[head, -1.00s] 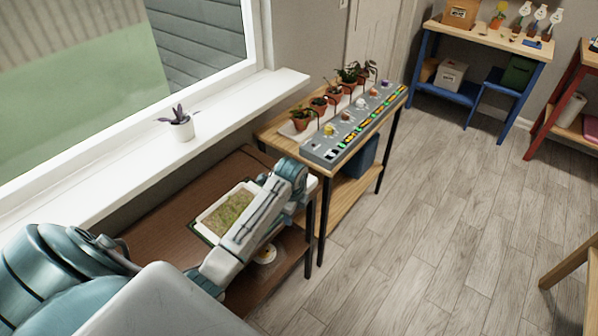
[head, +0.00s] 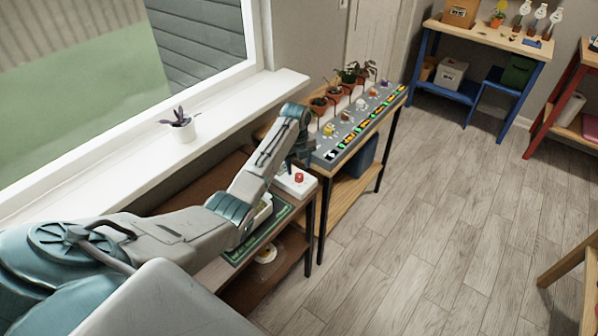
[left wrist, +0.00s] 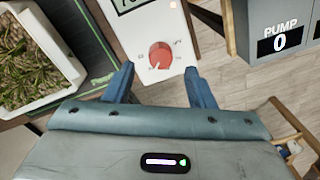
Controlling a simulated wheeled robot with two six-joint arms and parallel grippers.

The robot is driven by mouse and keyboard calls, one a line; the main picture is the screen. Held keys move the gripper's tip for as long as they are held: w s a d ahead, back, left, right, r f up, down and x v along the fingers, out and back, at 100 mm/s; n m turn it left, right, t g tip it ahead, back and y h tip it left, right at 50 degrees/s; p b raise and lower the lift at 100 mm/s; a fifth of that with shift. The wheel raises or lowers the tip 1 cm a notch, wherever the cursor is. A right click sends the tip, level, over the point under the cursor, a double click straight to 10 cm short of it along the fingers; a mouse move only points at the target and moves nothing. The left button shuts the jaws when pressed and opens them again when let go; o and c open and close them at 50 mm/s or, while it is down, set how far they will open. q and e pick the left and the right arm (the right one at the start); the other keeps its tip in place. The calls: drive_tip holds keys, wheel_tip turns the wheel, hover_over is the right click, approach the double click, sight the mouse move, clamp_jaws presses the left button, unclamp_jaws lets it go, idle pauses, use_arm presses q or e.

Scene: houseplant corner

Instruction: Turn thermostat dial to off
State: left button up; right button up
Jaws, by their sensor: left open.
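The thermostat is a white box (head: 296,186) with a red dial (head: 299,177) at the right end of the brown table, near the grey panel. In the left wrist view the red dial (left wrist: 160,56) sits on the white thermostat face (left wrist: 150,25), with a white pointer mark and part of a display above it. My left gripper (left wrist: 162,80) is open, its two blue fingers apart on either side below the dial, not visibly touching it. In the head view the left gripper (head: 301,160) hangs above and behind the thermostat, its fingertips partly hidden. My right gripper is not in view.
A tray of green seedlings (left wrist: 35,55) lies left of the thermostat. A grey control panel (head: 350,135) with coloured lights stands right of it, with potted plants (head: 335,93) behind. A plant in a white pot (head: 182,130) stands on the windowsill.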

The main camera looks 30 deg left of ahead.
sight(299, 175)
use_arm(q)
drive_tip(key=shift+w+f, duration=0.1)
drive_tip(key=shift+f, duration=2)
drive_tip(key=c, duration=1)
